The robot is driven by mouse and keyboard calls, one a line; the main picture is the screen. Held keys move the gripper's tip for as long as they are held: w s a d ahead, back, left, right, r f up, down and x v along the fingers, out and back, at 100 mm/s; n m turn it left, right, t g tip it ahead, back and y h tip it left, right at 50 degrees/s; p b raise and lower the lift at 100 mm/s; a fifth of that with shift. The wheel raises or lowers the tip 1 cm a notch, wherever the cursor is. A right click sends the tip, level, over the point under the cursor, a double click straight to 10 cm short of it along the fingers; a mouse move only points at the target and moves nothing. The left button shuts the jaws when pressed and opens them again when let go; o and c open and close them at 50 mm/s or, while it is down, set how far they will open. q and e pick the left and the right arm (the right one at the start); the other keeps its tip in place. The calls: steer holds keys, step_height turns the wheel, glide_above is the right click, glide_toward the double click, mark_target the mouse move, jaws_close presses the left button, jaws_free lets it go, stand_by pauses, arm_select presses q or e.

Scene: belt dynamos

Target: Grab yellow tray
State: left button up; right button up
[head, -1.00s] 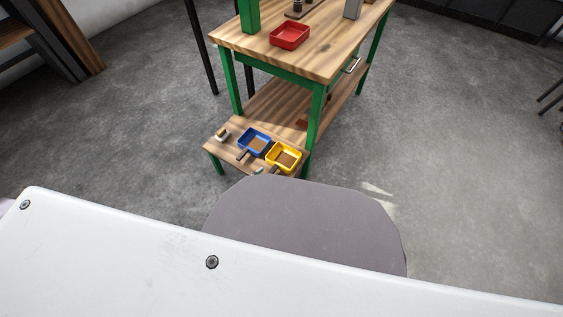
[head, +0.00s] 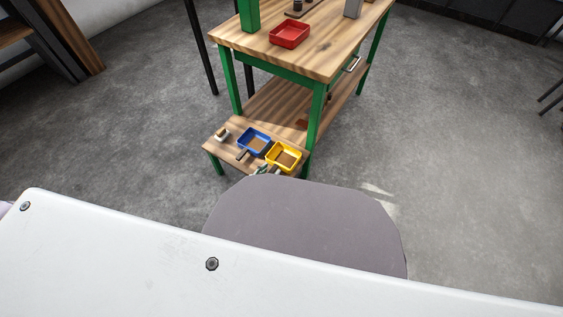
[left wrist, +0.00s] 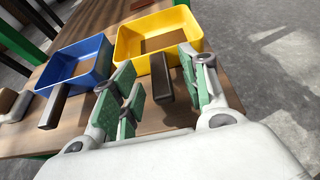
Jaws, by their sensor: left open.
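The yellow tray (head: 284,155) sits on the low wooden shelf at the front of the green-legged bench, right of the blue tray (head: 254,141). In the left wrist view the yellow tray (left wrist: 150,45) has a dark handle (left wrist: 161,80) pointing toward me. My left gripper (left wrist: 160,88) is open, its green-padded fingers on either side of that handle; I cannot tell whether they touch it. In the head view only a small part of the left gripper (head: 261,169) shows at the shelf's front edge. My right gripper is not in view.
The blue tray (left wrist: 75,66) stands close to the left of the yellow tray, with its own dark handle. A small block (head: 222,134) lies at the shelf's left. A red tray (head: 289,34) is on the bench top. The floor at right is clear.

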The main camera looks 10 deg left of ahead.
mark_target(279, 163)
arm_select(q)
steer(key=shift+b+x, duration=0.3)
steer(key=shift+x, duration=1.05)
jaws_close()
